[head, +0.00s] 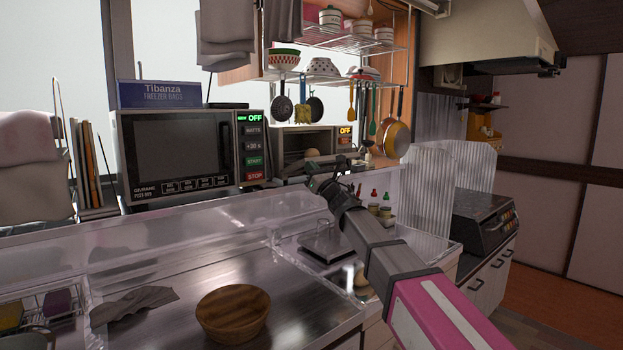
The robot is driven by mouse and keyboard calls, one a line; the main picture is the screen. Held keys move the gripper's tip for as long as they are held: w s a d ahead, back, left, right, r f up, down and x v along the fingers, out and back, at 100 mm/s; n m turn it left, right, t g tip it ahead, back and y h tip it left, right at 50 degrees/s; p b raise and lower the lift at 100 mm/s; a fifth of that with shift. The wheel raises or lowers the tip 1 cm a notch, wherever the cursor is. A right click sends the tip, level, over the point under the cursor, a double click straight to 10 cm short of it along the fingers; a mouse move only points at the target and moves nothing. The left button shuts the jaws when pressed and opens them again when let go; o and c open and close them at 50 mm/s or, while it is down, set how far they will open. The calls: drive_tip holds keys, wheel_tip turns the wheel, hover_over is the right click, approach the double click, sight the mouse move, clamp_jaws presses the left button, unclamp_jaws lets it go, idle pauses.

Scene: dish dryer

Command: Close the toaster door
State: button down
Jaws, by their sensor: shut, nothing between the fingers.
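The toaster (344,132) stands at the back of the counter, right of the microwave, with a lit OFF sign on its right side. Its front shows an open cavity with a round brown item (312,153) at the opening. The door appears folded down low at the front, but it is small and partly hidden by my gripper, so its exact angle is unclear. My gripper (317,171) is shut and empty, just in front of the toaster's lower front. I cannot tell whether it touches the door.
A microwave (180,150) with a blue freezer-bag box (160,94) on top stands at left. Small bottles (374,197) stand right of my gripper. A wooden bowl (232,314) and grey cloth (134,303) lie on the near counter.

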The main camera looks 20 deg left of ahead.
drive_tip(key=r, duration=0.2)
drive_tip(key=a+r, duration=0.1)
drive_tip(key=w+a+r, duration=0.1)
drive_tip(key=r, duration=0.1)
drive_tip(key=shift+w+r, duration=0.1)
drive_tip(key=shift+r, duration=0.25)
drive_tip(key=a+r, duration=0.1)
drive_tip(key=w+a+r, duration=0.1)
drive_tip(key=a+r, duration=0.1)
drive_tip(key=w+a+r, duration=0.1)
drive_tip(key=r, duration=0.1)
drive_tip(key=shift+w+a+r, duration=0.1)
drive_tip(key=shift+a+r, duration=0.05)
drive_tip(key=shift+a, duration=0.15)
drive_tip(key=shift+x, duration=1.2)
